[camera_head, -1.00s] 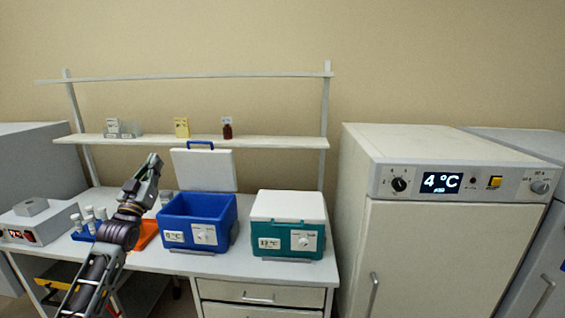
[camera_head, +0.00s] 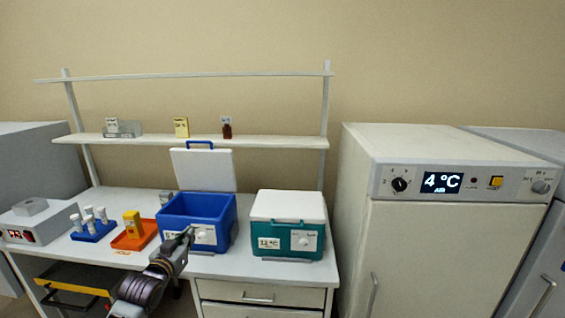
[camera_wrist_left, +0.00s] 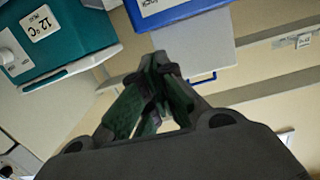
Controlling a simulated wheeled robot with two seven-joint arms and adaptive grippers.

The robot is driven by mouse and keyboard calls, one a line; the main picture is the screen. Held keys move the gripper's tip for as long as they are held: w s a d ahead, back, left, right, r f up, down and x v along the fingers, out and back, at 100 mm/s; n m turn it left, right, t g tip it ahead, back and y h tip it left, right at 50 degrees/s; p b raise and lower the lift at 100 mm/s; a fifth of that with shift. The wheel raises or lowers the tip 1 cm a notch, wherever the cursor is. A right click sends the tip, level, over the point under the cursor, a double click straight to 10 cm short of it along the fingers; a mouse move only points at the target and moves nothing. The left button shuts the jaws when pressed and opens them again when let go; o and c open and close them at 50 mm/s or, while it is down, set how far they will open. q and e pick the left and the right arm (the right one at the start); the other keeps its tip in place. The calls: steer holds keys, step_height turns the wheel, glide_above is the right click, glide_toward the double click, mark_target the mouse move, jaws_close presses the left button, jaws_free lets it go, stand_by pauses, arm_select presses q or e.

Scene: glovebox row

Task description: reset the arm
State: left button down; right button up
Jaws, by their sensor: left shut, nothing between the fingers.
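My left arm comes up from the bottom of the head view, and its gripper (camera_head: 186,238) is in front of the open blue cool box (camera_head: 172,236) at the bench's front. The gripper is shut and empty. In the left wrist view its fingers (camera_wrist_left: 158,62) meet, with nothing between them. The blue box (camera_wrist_left: 165,12) and the teal box (camera_wrist_left: 85,35) show beyond the fingers there. My right gripper is in neither view.
The closed teal box (camera_head: 288,238) stands right of the blue one. An orange tray (camera_head: 122,243) with a yellow item and a blue rack (camera_head: 88,236) with white-capped tubes stand left. A tall 4 °C cabinet (camera_head: 440,250) is at the right. A shelf (camera_head: 270,142) runs above.

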arm_select(q)
steer(key=s+d+f+g, duration=0.3)
steer(key=s+f, duration=0.5)
steer(key=s+d+f+g, duration=0.3)
steer(key=s+f+g, duration=0.1)
steer(key=s+f, duration=0.3)
steer(key=s+d+f+g+y, duration=0.1)
steer(key=s+f+g, duration=0.2)
steer(key=s, duration=0.7)
steer(key=s+d+f+g, duration=0.1)
steer(key=s+f+g, duration=0.2)
steer(key=s, duration=0.7)
step_height(320, 180, down, 33)
steer(key=s+g, duration=0.2)
steer(key=s, duration=0.1)
steer(key=s+a+f, duration=0.2)
steer(key=s+f, duration=0.8)
steer(key=s, duration=0.1)
steer(key=s+a+f, duration=0.2)
steer(key=s+f, duration=0.8)
steer(key=s, duration=0.1)
steer(key=shift+a+m+g, duration=0.3)
steer(key=shift+m+g, duration=0.1)
